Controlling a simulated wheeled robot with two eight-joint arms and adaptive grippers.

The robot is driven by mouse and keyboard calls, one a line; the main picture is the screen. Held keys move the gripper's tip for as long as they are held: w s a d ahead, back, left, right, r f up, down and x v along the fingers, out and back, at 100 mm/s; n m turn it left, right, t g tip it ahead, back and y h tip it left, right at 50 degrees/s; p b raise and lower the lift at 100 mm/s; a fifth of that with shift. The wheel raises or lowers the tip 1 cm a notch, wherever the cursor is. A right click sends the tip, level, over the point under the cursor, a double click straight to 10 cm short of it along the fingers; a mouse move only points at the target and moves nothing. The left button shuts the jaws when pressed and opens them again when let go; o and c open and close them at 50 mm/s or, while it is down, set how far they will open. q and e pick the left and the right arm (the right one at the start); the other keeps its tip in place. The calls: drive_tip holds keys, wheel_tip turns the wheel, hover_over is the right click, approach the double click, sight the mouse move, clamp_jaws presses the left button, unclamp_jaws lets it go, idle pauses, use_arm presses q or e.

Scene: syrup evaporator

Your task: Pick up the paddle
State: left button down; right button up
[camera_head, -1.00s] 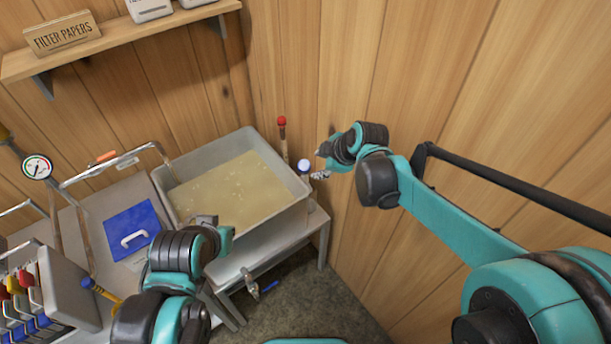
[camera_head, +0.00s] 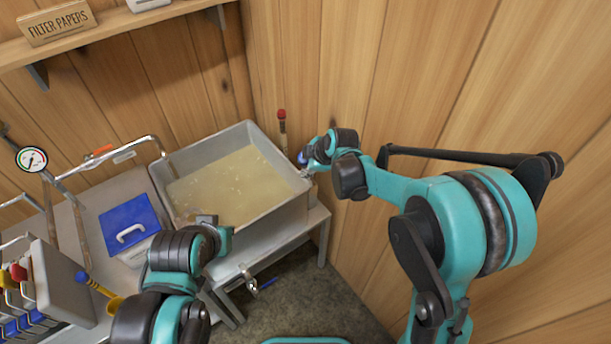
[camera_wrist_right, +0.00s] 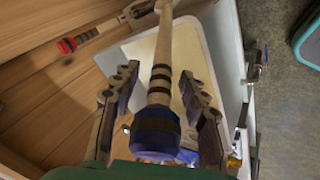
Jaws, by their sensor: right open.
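A wooden handle with dark bands and a blue end (camera_wrist_right: 155,132) runs between the fingers of my right gripper (camera_wrist_right: 160,95) in the right wrist view. The fingers are open on either side of it. I take it for the paddle's handle; its lower end is out of sight. In the head view its blue end (camera_head: 301,157) shows beside my right gripper (camera_head: 310,167), at the right corner of the pan. A similar handle with a red end (camera_head: 282,114) stands behind, also in the wrist view (camera_wrist_right: 67,45). My left gripper (camera_head: 208,222) is in front of the pan; its fingers are unclear.
The grey pan (camera_head: 285,202) holds pale liquid and stands on a metal stand by the wooden walls. A blue-lidded box (camera_head: 128,222), a gauge (camera_head: 32,159) and a rack (camera_head: 65,285) are left. A shelf (camera_head: 110,42) hangs above.

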drive_tip(key=shift+c, duration=0.6)
clamp_jaws()
use_arm(q)
drive_tip(key=shift+r, duration=0.15)
use_arm(e)
drive_tip(key=shift+r, duration=0.1)
